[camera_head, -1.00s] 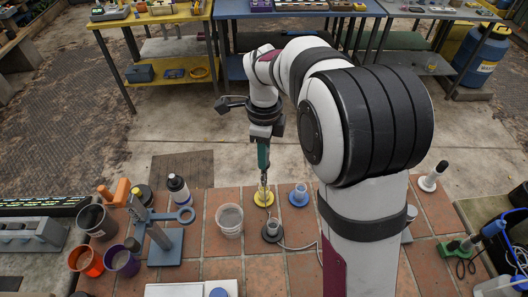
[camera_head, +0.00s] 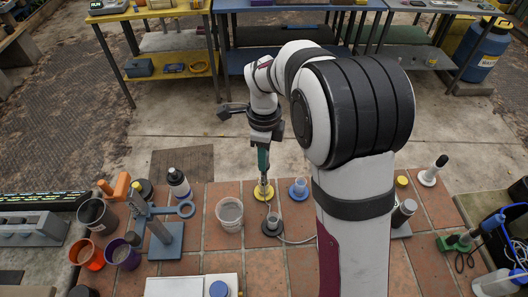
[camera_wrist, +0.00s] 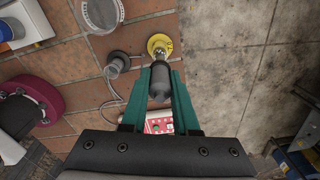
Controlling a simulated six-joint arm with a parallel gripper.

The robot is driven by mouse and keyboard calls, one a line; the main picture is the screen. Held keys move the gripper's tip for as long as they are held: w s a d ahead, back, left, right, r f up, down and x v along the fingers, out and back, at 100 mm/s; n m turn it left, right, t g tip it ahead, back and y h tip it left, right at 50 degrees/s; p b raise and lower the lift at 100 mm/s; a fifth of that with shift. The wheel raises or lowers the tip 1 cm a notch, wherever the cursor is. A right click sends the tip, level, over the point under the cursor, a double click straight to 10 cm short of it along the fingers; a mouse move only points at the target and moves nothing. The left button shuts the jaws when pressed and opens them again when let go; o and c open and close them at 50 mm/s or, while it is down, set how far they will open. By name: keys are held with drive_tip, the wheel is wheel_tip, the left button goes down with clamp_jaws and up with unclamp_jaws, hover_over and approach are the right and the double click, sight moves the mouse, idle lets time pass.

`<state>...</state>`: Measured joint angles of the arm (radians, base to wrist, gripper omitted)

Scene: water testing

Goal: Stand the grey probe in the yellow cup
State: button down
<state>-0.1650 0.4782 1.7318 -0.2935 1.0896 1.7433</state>
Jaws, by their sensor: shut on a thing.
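The grey probe (camera_wrist: 157,83) is a dark grey cylinder between the teal fingers of my gripper (camera_wrist: 160,72), which is shut on it. In the head view my gripper (camera_head: 263,172) points down over the yellow cup (camera_head: 264,196). The yellow cup also shows in the wrist view (camera_wrist: 159,38), a round yellow base just beyond the probe's end. The probe hangs about upright, and its lower part lines up with the cup. I cannot tell whether its tip is inside the cup or just above it.
A blue cup (camera_head: 298,194) stands close right of the yellow one, and a dark-based cup (camera_head: 271,230) with a cable beside it stands nearer. A clear tub (camera_head: 229,221) is to the left. A blue stand (camera_head: 166,240) is further left. Open tile lies between these and the stand.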

drive_tip(key=shift+f, duration=1.55)
drive_tip(key=c, duration=0.6)
unclamp_jaws()
drive_tip(key=shift+r, duration=4)
